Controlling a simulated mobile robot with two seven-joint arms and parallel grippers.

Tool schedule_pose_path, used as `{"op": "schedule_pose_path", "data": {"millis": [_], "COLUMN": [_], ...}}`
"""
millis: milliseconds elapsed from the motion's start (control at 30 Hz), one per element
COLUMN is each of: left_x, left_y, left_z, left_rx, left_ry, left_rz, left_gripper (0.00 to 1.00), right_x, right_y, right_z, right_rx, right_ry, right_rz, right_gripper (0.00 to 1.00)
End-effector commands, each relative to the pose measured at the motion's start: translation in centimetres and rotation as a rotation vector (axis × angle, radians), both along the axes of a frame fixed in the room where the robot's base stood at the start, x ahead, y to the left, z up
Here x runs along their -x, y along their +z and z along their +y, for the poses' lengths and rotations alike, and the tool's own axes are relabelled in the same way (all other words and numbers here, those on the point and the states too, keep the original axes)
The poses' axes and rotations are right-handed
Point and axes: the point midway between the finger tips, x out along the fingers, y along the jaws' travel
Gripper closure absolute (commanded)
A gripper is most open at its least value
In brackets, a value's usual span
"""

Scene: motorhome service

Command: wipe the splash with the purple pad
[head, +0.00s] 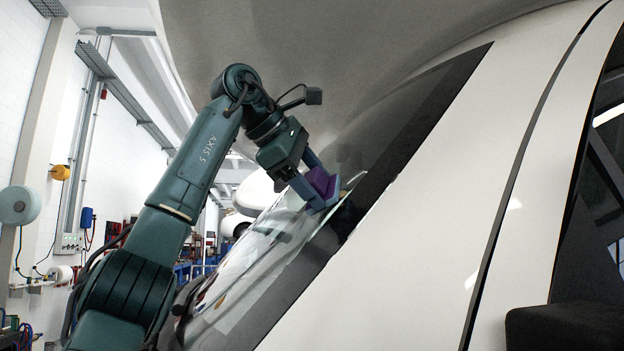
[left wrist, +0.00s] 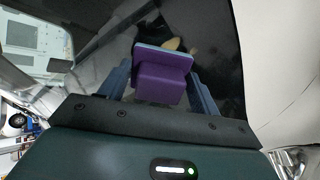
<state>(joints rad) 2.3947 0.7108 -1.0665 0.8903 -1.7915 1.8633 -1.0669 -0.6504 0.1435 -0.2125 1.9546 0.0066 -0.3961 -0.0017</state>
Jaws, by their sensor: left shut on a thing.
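The purple pad (head: 321,182) is a purple block with a blue-grey face. My left gripper (head: 316,188) is shut on it and holds it at the sloping windscreen (head: 262,240), near the dark edge strip. In the left wrist view the pad (left wrist: 162,82) sits between the two blue fingers, its blue face turned to the dark glass. I cannot tell whether it touches the glass. A tan-brown splash (left wrist: 176,44) shows on the glass just beyond the pad's top edge; the pad hides part of it. My right gripper is in neither view.
The motorhome's white body (head: 450,170) fills the right, and its grey overhang (head: 300,50) curves above my left arm. A workshop wall with hose reels (head: 18,205) and shelving stands at the left and back.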

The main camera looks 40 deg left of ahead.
Motion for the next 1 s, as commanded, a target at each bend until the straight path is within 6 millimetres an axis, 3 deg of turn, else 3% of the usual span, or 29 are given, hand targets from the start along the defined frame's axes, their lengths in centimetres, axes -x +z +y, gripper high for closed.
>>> {"op": "schedule_pose_path", "data": {"millis": [567,1000], "left_x": [-0.7,-0.1], "left_y": [-0.6,-0.6], "left_z": [-0.3,-3.8], "left_rx": [-0.001,-0.001], "left_ry": [-0.001,-0.002], "left_rz": [0.000,0.000], "left_gripper": [0.60,0.60], "right_x": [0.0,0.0], "right_y": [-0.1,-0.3], "right_z": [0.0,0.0], "right_rx": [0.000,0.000], "right_ry": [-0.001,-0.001], "right_rz": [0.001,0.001], "right_gripper": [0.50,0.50]}}
